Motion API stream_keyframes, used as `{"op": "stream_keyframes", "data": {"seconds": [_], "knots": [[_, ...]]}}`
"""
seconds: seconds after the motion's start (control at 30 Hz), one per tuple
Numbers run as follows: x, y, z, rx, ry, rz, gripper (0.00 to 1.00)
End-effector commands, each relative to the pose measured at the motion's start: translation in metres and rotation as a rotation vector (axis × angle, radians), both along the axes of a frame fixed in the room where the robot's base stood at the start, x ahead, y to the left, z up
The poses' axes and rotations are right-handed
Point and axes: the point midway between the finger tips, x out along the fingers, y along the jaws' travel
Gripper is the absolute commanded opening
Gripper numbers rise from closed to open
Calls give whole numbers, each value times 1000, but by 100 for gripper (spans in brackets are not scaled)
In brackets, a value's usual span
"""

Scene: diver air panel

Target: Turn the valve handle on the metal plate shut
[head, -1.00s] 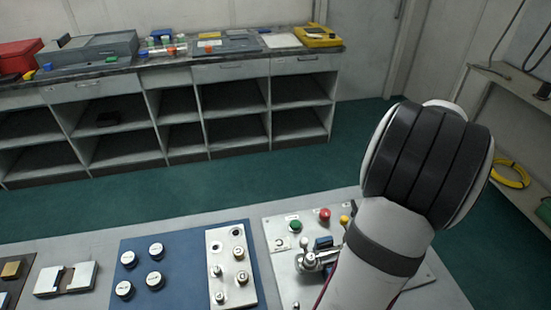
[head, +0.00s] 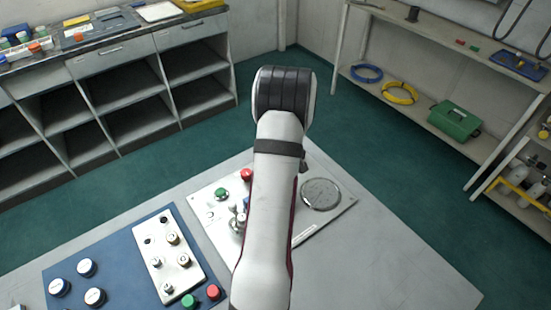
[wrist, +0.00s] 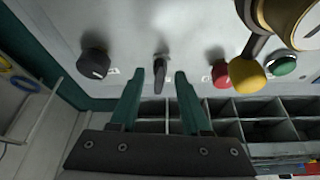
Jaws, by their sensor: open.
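The pale metal plate (head: 310,230) lies on the bench in the head view, partly hidden behind my arm. A metal valve fitting (head: 238,220) stands on it, just left of my arm and partly covered. In the wrist view a yellow ball (wrist: 247,74) appears joined by a dark bar to a brass-coloured body (wrist: 292,20) cut off at the top right; this looks like the valve handle. My gripper (wrist: 159,76) is open and empty, its two teal fingers apart. The yellow ball is to the right of the fingers, not between them. The head view hides the gripper.
The wrist view shows a black knob (wrist: 94,63), a small dark toggle (wrist: 160,66) between the finger lines, a red button (wrist: 220,75) and a green button (wrist: 285,66). A round grey disc (head: 321,194) sits on the plate. A blue panel (head: 120,255) lies left.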

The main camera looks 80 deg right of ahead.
Motion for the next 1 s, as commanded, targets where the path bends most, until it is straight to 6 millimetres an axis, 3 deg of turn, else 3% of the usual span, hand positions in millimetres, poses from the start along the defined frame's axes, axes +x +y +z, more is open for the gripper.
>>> {"op": "stream_keyframes", "data": {"seconds": [0.13,0.4,1.0], "knots": [[0,0,0,0,0,0,45],[0,0,1,0,0,0,0],[2,1,1,-2,-1,-95,0]]}}
